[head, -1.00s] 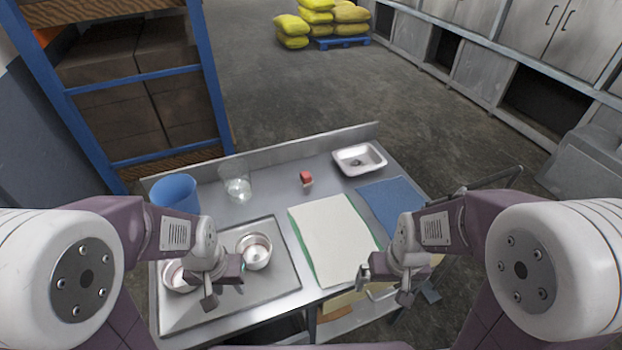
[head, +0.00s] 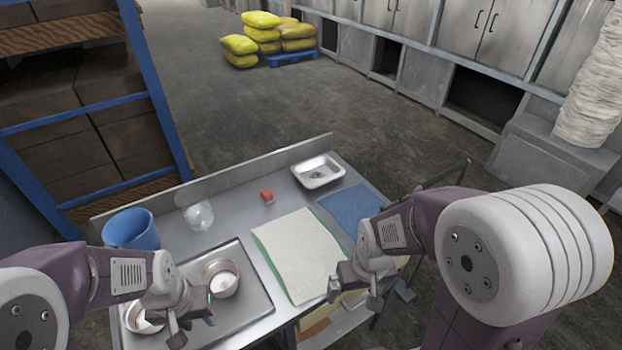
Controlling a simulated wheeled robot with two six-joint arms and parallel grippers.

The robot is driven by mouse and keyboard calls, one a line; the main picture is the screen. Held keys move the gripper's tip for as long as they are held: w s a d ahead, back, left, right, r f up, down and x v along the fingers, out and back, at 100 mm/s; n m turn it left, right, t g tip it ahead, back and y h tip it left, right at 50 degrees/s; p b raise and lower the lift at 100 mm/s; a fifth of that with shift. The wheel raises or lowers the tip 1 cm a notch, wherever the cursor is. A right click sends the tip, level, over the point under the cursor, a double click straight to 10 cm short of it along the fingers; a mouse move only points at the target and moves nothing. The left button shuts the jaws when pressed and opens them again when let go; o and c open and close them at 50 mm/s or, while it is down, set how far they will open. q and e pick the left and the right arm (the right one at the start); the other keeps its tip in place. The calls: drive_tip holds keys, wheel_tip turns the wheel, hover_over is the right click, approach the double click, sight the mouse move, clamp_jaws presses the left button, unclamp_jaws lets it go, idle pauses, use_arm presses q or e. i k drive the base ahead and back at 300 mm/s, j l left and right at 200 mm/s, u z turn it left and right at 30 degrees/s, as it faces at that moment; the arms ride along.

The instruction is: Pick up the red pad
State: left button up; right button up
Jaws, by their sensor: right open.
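The red pad (head: 267,196) is a small red block on the grey metal table (head: 232,222), behind the white board and left of the metal sink tray. My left gripper (head: 194,324) is over the front of the tray with the pans, open and apart from the pad. My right gripper (head: 354,297) is open and empty at the near right corner of the white board, well in front of the pad. Nothing covers the pad in the head view.
A metal tray (head: 258,300) holds two pans, one (head: 223,279) clear and one (head: 140,318) partly hidden by my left arm. A blue bin (head: 131,230), a glass bowl (head: 199,215), a white board (head: 298,252), a blue mat (head: 350,207) and a sink tray (head: 317,172) are around.

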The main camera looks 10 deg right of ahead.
sight(267, 197)
drive_tip(key=i+l+z, duration=0.15)
drive_tip(key=l, duration=0.25)
drive_tip(key=l+z, duration=0.15)
drive_tip(key=l, duration=0.25)
drive_tip(key=i+l+z, duration=0.15)
drive_tip(key=i+z, duration=0.2)
